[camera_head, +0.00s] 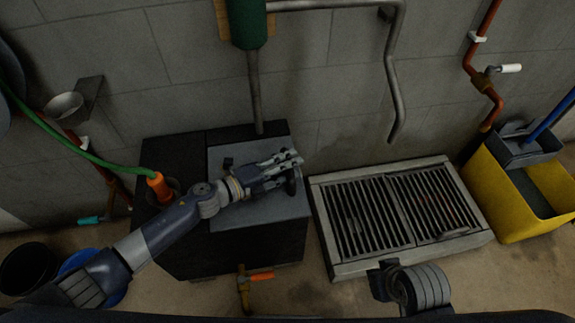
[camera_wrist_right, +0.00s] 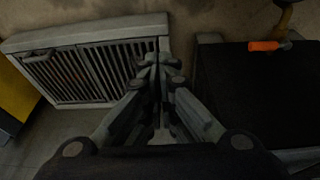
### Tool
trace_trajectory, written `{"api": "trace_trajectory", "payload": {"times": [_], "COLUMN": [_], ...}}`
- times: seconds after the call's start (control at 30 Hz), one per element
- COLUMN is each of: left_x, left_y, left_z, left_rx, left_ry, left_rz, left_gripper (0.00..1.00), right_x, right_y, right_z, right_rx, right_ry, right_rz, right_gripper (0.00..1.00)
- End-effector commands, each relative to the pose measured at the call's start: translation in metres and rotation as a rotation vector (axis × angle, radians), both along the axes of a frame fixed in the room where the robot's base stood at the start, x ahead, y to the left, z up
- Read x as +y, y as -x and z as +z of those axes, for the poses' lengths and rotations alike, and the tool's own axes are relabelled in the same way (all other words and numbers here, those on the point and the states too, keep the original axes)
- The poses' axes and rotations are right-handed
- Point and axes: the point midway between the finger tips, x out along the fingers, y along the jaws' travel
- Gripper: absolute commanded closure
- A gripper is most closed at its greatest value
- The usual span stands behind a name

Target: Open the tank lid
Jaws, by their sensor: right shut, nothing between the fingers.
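The black tank (camera_head: 185,253) stands against the wall in the head view. Its grey lid (camera_head: 250,208) lies flat over the right part of the top. A dark handle (camera_head: 292,183) is at the lid's right edge, partly covered by my left gripper. My left gripper (camera_head: 297,158) is above the lid, its fingers pointing right beside the handle. I cannot tell whether it touches the handle or how far its fingers are apart. My right gripper (camera_wrist_right: 158,65) is shut and empty, away from the lid. The tank's dark front (camera_wrist_right: 255,95) shows at right in the right wrist view.
A metal floor grate (camera_head: 400,210) lies right of the tank, with a yellow mop bucket (camera_head: 510,205) beyond it. A green hose (camera_head: 75,150) with an orange end (camera_head: 159,186) enters the tank's left part. An orange-handled tap (camera_head: 260,276) sticks out in front. A grey pipe (camera_head: 254,90) descends behind the lid.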

Motion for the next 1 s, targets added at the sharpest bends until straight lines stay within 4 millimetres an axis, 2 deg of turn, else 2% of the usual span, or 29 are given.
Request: {"api": "trace_trajectory", "payload": {"times": [0.07, 0.23, 0.27, 0.63, 0.7, 0.83, 1.0], "left_x": [0.0, 0.0, 0.0, 0.001, 0.002, 0.004, 0.009], "left_y": [0.0, 0.0, 0.0, 0.001, 0.001, 0.001, 0.002], "left_z": [0.0, 0.0, 0.0, 0.003, 0.006, 0.014, 0.029], "left_rx": [0.0, -0.001, -0.001, -0.004, -0.007, -0.014, -0.029], "left_ry": [0.0, 0.001, 0.001, 0.018, 0.032, 0.072, 0.144], "left_rz": [0.0, 0.0, 0.0, 0.0, 0.0, 0.0, 0.0], "left_gripper": [0.6, 0.97, 1.0, 1.0, 1.0, 1.0, 1.0], "right_x": [0.0, 0.0, 0.0, -0.001, -0.001, -0.002, -0.002], "right_y": [0.0, 0.0, 0.0, 0.003, 0.005, 0.011, 0.011], "right_z": [0.0, 0.0, 0.0, 0.0, 0.015, 0.032, 0.022], "right_rx": [0.0, 0.0, 0.0, 0.008, -0.008, -0.019, -0.016], "right_ry": [0.0, 0.0, 0.0, 0.001, -0.001, -0.002, 0.0], "right_rz": [0.0, 0.0, 0.0, 0.0, 0.0, -0.001, -0.001], "right_gripper": [1.0, 1.0, 1.0, 1.0, 1.0, 1.0, 1.0]}}
